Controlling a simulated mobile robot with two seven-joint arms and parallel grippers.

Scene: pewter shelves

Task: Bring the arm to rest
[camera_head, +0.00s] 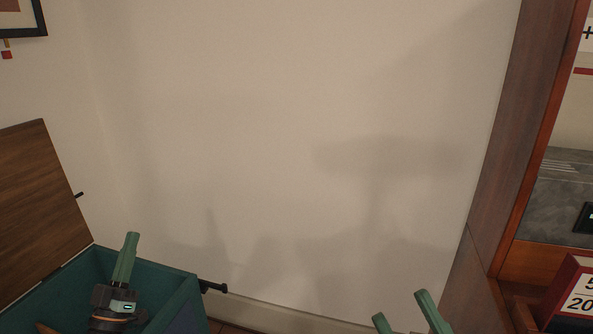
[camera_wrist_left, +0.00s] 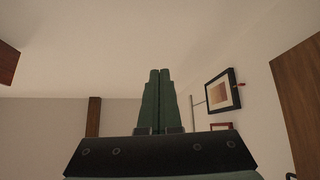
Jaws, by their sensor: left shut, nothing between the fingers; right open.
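My left gripper (camera_head: 131,238) points upward in the head view, in front of or above the teal box at lower left; I cannot tell which. Its green fingers are together with nothing between them. The left wrist view also shows these fingers (camera_wrist_left: 158,74) shut and empty, pointing at the ceiling and upper wall. My right gripper (camera_head: 401,308) shows only its two green fingertips at the bottom edge of the head view. They are apart and nothing shows between them. The rest of the right arm is out of frame.
A teal box (camera_head: 170,287) with a raised wooden lid (camera_head: 38,210) stands at lower left. A wooden shelf unit (camera_head: 508,140) rises at right, with a red-framed number sign (camera_head: 577,297). Bare wall (camera_head: 290,120) fills the middle. A framed picture (camera_wrist_left: 221,91) hangs on the wall.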

